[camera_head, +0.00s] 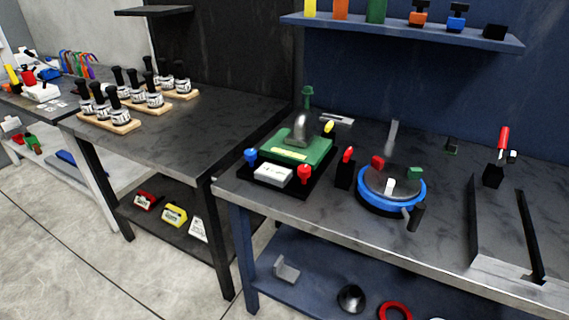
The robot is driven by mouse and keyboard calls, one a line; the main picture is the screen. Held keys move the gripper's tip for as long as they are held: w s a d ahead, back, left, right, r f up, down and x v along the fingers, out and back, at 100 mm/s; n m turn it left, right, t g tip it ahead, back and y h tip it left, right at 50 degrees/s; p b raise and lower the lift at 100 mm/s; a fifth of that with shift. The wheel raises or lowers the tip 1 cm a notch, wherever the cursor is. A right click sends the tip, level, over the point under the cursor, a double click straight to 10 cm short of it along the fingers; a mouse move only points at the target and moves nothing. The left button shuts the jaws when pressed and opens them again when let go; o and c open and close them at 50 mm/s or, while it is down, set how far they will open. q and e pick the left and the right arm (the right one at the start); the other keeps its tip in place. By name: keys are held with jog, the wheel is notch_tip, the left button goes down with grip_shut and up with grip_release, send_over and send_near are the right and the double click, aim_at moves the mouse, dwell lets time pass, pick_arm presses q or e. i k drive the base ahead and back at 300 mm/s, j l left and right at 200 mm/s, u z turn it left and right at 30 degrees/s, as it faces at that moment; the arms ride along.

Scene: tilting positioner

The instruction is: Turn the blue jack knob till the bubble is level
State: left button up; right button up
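The blue jack knob (251,156) stands upright at the front left corner of a black base (287,190) on the blue-legged bench. A green plate (312,155) lies on the base and carries a grey curved part (299,130). A red knob (305,172) is at the front right corner and a yellow knob (329,127) at the back right. A white block (272,174) with small markings sits at the front between the blue and red knobs. I cannot make out a bubble or the plate's exact tilt. Neither of my grippers is in view.
A blue-rimmed round turntable (420,197) stands right of the base, with a red-handled tool in a black holder (346,170) between them. A metal tray (487,250) is at the far right. A blue shelf (400,32) hangs above. Portafilters (111,98) stand on the left table.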

aim_at(251, 154)
jog(key=j+z, duration=0.15)
jog(key=z, duration=0.2)
jog(key=i+j+z, duration=0.1)
jog(key=z, duration=0.25)
jog(key=j+z, duration=0.55)
jog(key=j, duration=0.2)
jog(key=k+j+z, duration=0.2)
jog(key=j, duration=0.15)
jog(key=i, duration=0.1)
